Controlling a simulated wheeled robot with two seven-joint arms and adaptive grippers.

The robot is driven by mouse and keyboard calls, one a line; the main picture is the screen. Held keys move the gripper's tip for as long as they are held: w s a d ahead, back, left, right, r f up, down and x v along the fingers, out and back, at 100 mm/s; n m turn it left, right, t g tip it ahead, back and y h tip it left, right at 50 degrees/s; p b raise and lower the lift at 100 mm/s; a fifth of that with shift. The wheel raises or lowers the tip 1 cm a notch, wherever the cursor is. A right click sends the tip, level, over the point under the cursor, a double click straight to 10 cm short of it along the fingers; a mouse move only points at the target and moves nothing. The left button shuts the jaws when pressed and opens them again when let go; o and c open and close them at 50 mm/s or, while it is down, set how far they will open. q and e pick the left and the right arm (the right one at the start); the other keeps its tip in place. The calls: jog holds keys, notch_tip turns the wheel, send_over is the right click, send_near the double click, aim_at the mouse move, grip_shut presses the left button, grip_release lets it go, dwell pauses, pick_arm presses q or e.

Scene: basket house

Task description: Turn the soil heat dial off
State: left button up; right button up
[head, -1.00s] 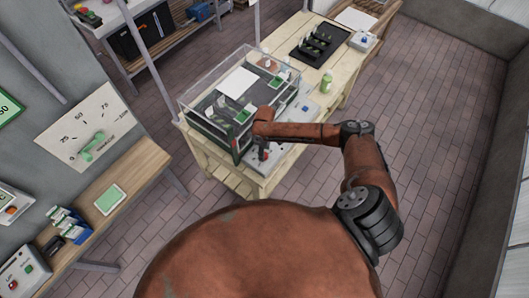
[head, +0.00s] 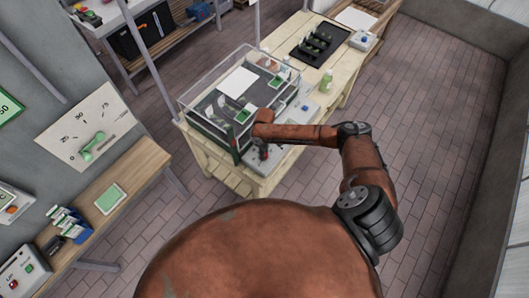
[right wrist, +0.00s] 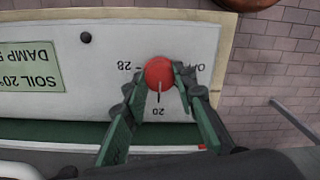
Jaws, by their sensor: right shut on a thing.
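A round red dial (right wrist: 158,72) with a pale pointer line sits on a white panel (right wrist: 90,100). The marks "28", "20" and what looks like "OFF" read upside down in the right wrist view; the pointer line is toward "20". My right gripper (right wrist: 161,82) has its green fingers shut on the dial, one on each side. In the head view my right gripper (head: 262,152) is at the panel (head: 280,157) on the near end of the wooden table, and the dial is hidden there. My left gripper is not in view.
A clear-walled planter box (head: 200,128) stands beside the panel. A wall dial board (head: 85,125) is at left. The brick floor right of the table is clear.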

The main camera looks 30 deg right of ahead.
jog(key=shift+d, duration=0.2)
jog(key=shift+c, duration=0.5)
jog(key=shift+n, duration=0.3)
jog(key=n+p, duration=0.1)
jog(key=n, duration=0.3)
jog(key=shift+w+a+r+n, duration=0.1)
jog(key=shift+n, duration=0.2)
jog(key=n, duration=1)
jog(key=shift+n+h, duration=0.3)
jog(key=shift+n, duration=0.1)
jog(key=shift+w+n+b, duration=0.1)
jog(key=shift+n+b, duration=0.25)
jog(key=shift+n, duration=1.55)
jog(key=shift+r, duration=0.1)
